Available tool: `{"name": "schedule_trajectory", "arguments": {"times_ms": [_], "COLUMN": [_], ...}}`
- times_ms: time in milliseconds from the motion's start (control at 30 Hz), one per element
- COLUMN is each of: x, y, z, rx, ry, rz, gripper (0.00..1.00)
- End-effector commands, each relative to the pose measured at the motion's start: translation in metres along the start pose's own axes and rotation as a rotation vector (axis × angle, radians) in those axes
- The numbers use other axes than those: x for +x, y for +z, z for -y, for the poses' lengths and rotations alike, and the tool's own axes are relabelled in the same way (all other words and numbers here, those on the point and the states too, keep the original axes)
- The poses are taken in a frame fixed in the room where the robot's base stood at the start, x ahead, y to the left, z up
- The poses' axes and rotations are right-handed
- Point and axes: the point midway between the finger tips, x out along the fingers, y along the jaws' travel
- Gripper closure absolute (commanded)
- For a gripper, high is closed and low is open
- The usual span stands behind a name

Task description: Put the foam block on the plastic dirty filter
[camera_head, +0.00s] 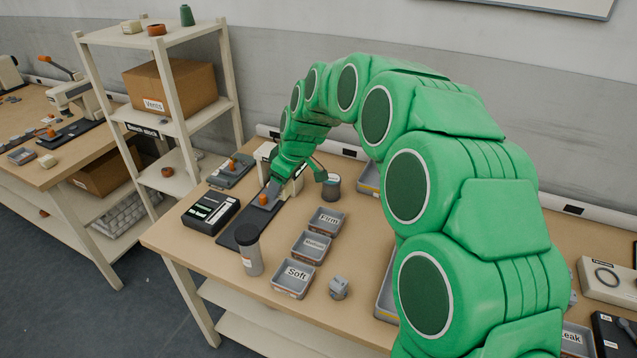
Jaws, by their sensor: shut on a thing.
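My gripper (270,190) reaches down at the far left of the middle table, over a dark mat (236,236). It is shut on a small orange piece (263,200), which is mostly hidden by the fingers. Whether that piece touches the mat cannot be told. A small grey block-like thing (339,287) stands on the table to the right of the Soft tray. I cannot tell for sure which thing is the foam block or the plastic dirty filter.
Grey trays labelled Soft (291,291), Medium (320,237) and Firm (339,216) stand right of the mat. A grey lidded cup (251,256), a black box (210,213) and a dark round jar (331,187) stand close by. A shelf rack (181,125) is behind left.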

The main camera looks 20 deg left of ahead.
Motion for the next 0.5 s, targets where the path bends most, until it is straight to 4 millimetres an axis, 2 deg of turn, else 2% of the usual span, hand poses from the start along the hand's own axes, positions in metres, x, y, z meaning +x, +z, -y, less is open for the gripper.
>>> {"name": "schedule_trajectory", "arguments": {"times_ms": [33,100,500], "x": [-0.005,-0.012,-0.051], "y": [0.009,0.020,0.077], "z": [-0.014,-0.028,-0.099], "rx": [0.006,0.008,0.004], "ry": [0.003,0.003,0.003], "rz": [0.002,0.004,-0.002], "gripper": [0.71,0.71,0.71]}}
